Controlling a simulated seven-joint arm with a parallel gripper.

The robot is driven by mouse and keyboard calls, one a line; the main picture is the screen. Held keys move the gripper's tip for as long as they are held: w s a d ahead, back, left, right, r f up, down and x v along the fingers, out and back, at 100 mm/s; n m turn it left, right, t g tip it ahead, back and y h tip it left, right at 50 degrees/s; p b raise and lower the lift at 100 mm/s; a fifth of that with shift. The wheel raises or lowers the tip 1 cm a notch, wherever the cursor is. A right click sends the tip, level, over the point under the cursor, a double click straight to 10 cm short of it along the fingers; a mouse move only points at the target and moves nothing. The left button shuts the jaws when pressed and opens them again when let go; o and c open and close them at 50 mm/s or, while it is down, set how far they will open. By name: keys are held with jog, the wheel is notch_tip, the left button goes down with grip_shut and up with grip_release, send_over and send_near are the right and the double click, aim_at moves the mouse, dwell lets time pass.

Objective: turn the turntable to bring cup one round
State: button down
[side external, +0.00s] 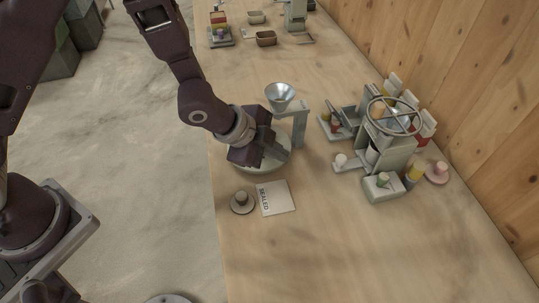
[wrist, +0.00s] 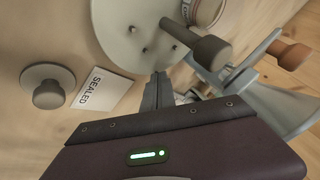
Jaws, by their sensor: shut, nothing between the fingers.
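The turntable is a pale grey-green round plate (wrist: 125,35) with small holes in the wrist view; in the side view its rim (side external: 262,170) shows under my gripper. A dark-ended peg (wrist: 205,50) stands up from it. A round container (wrist: 205,12), perhaps a cup, is partly visible at the plate's far edge; I cannot tell whether it is cup one. My gripper (wrist: 158,82) is shut and empty, its fingertips close to the plate's near edge; touching or apart cannot be told. In the side view my gripper (side external: 284,155) hides much of the turntable.
A metal funnel (side external: 280,95) sits on a grey stand (side external: 301,128) just behind. A "SEALED" card (side external: 276,198) and a knobbed disc (side external: 242,203) lie in front. A machine with a ring wheel (side external: 395,115) stands right. The bench's front is clear.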

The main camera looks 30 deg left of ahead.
aim_at(287, 145)
jog(key=shift+w+d+n+t+y, duration=0.1)
jog(key=shift+w+n+t+y, duration=0.15)
jog(key=shift+w+n+y, duration=0.55)
jog(key=shift+w+d+n+t+y, duration=0.1)
jog(key=shift+w+n+t+y, duration=0.25)
jog(key=shift+n, duration=0.85)
dwell(1.9)
jog(key=shift+w+n+y, duration=0.2)
jog(key=shift+n+y, duration=0.25)
jog(key=shift+n, duration=0.2)
jog(key=shift+w+n+y, duration=0.2)
jog(key=shift+n+y, duration=0.2)
jog(key=shift+n, duration=0.25)
dwell(2.5)
